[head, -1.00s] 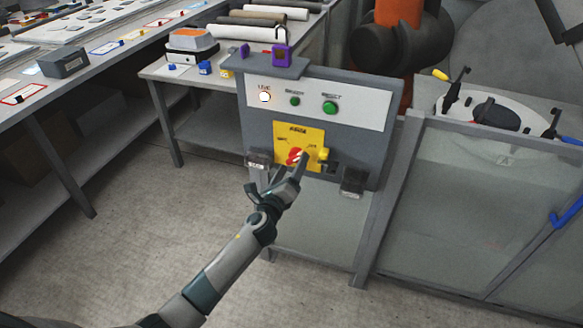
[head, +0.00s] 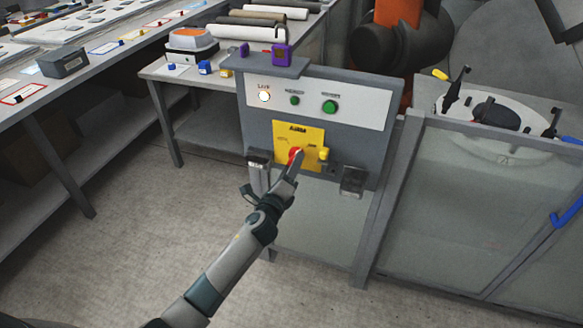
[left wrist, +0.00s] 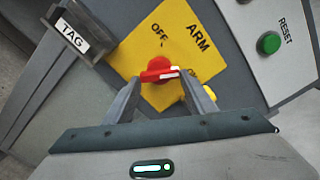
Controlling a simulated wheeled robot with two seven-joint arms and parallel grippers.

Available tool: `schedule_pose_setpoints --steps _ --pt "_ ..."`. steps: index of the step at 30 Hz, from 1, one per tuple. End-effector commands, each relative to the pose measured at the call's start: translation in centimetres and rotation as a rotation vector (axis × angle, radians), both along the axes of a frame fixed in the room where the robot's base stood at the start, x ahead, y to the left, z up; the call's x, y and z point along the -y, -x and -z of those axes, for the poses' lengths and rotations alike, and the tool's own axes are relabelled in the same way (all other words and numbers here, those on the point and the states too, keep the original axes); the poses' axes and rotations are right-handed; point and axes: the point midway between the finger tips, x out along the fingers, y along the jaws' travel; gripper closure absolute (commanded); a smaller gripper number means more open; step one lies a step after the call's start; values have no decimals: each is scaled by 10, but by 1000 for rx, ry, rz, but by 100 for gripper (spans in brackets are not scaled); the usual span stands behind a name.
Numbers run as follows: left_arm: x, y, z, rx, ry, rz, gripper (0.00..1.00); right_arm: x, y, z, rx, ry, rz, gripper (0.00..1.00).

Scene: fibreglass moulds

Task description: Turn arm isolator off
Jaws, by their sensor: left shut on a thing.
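The arm isolator is a red rotary knob (head: 294,153) on a yellow plate (head: 284,130) marked ARM, on the front of a grey control panel. In the left wrist view the red knob (left wrist: 160,68) has a white mark on its handle, pointing toward the ON side. OFF is printed on the plate away from that mark. My left gripper (head: 297,160) is at the knob, and the left wrist view shows its two fingers (left wrist: 160,78) shut on the handle's ends. The fingers partly hide the knob and the ON label. My right gripper is out of view.
A yellow part (head: 323,154) sticks out right of the knob. A lit white LIVE lamp (head: 264,96) and two green buttons, one marked RESET (left wrist: 268,43), are above. Dark tag holders (head: 353,180) flank the plate.

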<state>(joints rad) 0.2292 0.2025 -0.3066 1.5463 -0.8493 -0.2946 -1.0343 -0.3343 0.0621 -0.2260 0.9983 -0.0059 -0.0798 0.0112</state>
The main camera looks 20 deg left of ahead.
Motion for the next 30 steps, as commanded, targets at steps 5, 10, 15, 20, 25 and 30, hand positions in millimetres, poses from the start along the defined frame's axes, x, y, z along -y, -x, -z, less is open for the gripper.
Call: schedule_pose_setpoints --steps 5,10,15,20,25,30 --pt "0 0 0 -6 157 -1 72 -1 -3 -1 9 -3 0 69" --pt "0 0 -1 -11 318 -1 72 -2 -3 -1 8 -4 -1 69" --pt "1 1 -2 -18 481 -2 72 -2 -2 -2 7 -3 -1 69" --pt "1 1 -2 -23 632 -2 72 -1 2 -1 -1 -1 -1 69" --pt "0 0 -3 -29 793 -2 72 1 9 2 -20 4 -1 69" --pt "0 0 -4 -35 954 -2 72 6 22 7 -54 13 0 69"
